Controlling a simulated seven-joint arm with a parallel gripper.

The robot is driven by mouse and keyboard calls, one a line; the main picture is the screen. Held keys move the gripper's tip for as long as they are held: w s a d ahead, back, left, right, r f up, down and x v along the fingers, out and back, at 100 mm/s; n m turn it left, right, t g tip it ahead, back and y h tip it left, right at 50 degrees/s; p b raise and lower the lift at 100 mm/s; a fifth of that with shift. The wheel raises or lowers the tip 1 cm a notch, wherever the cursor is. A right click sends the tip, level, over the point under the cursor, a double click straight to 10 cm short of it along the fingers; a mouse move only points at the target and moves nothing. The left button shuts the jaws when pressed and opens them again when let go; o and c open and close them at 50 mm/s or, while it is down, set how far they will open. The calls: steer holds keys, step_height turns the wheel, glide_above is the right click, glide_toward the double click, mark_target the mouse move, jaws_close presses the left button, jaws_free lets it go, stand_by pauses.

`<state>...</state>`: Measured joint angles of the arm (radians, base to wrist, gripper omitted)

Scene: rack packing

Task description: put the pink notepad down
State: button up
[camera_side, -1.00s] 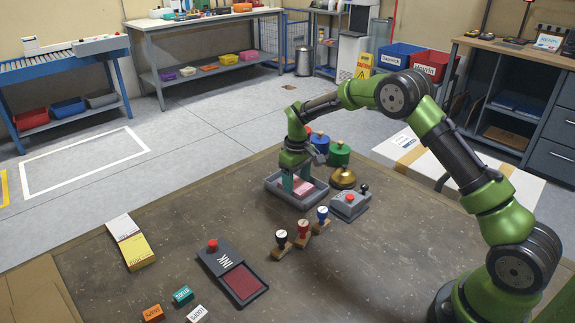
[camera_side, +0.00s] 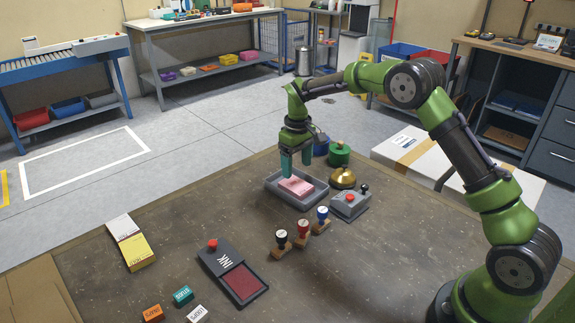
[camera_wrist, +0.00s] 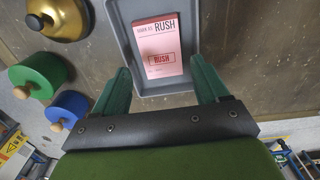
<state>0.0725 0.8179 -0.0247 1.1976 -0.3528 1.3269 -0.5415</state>
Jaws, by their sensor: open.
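The pink notepad (camera_side: 296,187) lies flat in the grey tray (camera_side: 313,201). In the wrist view the notepad (camera_wrist: 158,47) shows its "RUSH" print, and the tray (camera_wrist: 119,38) surrounds it. My gripper (camera_side: 295,172) is open and empty above the tray. Its two teal fingers (camera_wrist: 160,86) stand apart on either side, just short of the notepad in the wrist view, and do not touch it.
A brass bell (camera_side: 343,178), a green pot (camera_side: 339,154) and a blue pot (camera_side: 321,146) stand close behind and right of the tray. A grey box with a red button (camera_side: 350,203) is to the right. Several stamps (camera_side: 303,233) stand in front.

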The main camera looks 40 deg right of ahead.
mark_target(296, 185)
steer(key=s+a+r+t, duration=0.15)
steer(key=s+r, duration=0.25)
steer(key=r, duration=0.9)
steer(key=s+a+r+m+t+y, duration=0.1)
steer(key=s+a+r+m+t, duration=0.15)
steer(key=s+r, duration=0.5)
steer(key=s+a+f+m+t, duration=0.1)
steer(key=s+a, duration=0.1)
steer(key=s, duration=0.7)
steer(key=s+a+f+m+t+y, duration=0.1)
steer(key=s+a+f+t, duration=0.1)
steer(key=s, duration=0.7)
steer(key=shift+s, duration=0.25)
